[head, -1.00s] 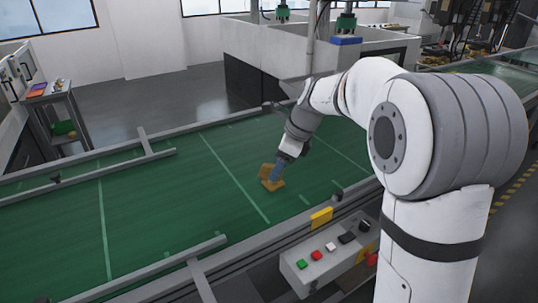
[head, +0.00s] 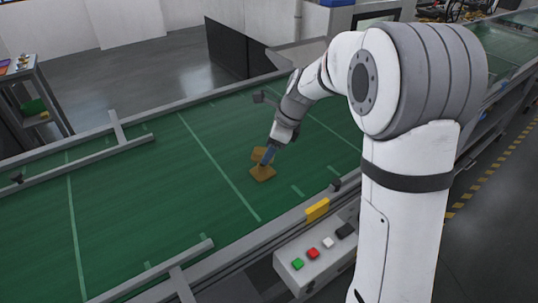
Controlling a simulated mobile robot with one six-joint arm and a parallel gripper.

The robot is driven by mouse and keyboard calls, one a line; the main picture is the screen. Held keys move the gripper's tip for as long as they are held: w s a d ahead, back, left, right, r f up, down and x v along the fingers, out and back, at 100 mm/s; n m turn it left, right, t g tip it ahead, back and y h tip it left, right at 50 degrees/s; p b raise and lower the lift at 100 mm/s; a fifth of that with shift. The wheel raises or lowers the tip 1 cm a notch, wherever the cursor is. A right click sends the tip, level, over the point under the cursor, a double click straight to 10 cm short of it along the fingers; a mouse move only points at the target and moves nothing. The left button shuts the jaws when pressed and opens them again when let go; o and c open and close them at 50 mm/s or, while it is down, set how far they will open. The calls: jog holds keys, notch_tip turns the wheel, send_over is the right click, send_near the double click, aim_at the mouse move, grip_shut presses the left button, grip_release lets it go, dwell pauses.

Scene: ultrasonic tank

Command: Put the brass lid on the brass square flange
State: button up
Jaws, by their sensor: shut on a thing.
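Two small brass-coloured pieces show close together on the green belt area in the head view. The front one (head: 262,174) looks square and flat; the rear one (head: 257,153) is partly hidden by my fingers. Which is the brass lid and which the brass square flange is hard to tell at this size. Whether the two pieces touch cannot be told.
The green conveyor belt (head: 130,215) is wide and clear to the left. Grey rails (head: 100,158) run along its edges. A yellow block (head: 317,209) and a button box (head: 315,258) sit at the near edge. A shelf cart (head: 38,95) stands far left.

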jog(key=shift+a+f, duration=0.1)
jog(key=shift+f, duration=1.25)
jog(key=shift+s+f, duration=0.1)
jog(key=o, duration=1.3)
jog(key=shift+c, duration=0.2)
jog(key=w+v, duration=0.1)
jog(key=v, duration=1)
jog(key=s+d+f+n+t+h, duration=0.1)
jog(key=s+d+n, duration=0.4)
jog(key=s+n, duration=0.5)
jog(key=s+d+f+n+t+h, duration=0.1)
jog(key=s+d+n+h, duration=0.2)
jog(key=s+n, duration=0.7)
jog(key=s+d, duration=0.2)
jog(key=s, duration=0.4)
jog(key=shift+d, duration=0.2)
jog(key=shift+f, duration=0.15)
